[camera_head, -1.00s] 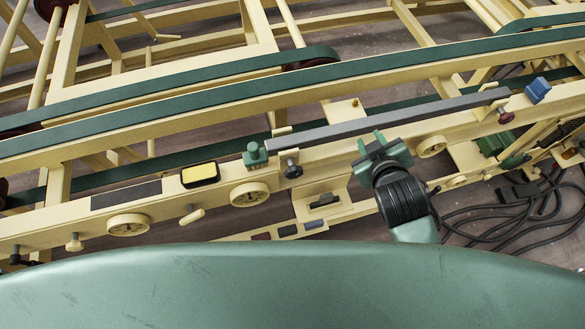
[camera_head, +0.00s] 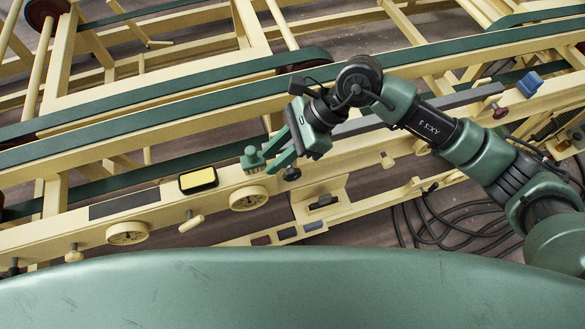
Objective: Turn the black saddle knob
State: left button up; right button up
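A black knob (camera_head: 291,174) sits on the front of the cream rail, just below the left end of the grey bar. My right gripper (camera_head: 268,160) reaches in from the right, its green fingers pointing left and down, apart from each other. The fingertips are beside a small green block (camera_head: 252,159) on the rail, just up and left of the black knob. I cannot tell whether they touch the block. Nothing is clearly held. The knob's upper part is close to the lower finger. My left gripper is not in view.
A grey bar (camera_head: 440,106) runs along the rail behind my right arm, with a dark red knob (camera_head: 499,111) and a blue block (camera_head: 529,84) near its right end. Cream dials (camera_head: 248,197) and a yellow-faced box (camera_head: 198,180) sit to the left. Cables (camera_head: 440,225) lie on the floor.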

aim_at(293, 170)
jog(key=w+d+f+n+h, duration=0.1)
jog(key=w+d+f+h, duration=0.25)
jog(key=d, duration=0.25)
jog(key=shift+t, duration=0.3)
jog(key=p+x, duration=0.1)
jog(key=x, duration=0.1)
jog(key=p+x, duration=0.1)
jog(key=x, duration=0.1)
jog(key=s+p+x, duration=0.1)
jog(key=x, duration=0.2)
jog(key=shift+r, duration=0.1)
grip_shut()
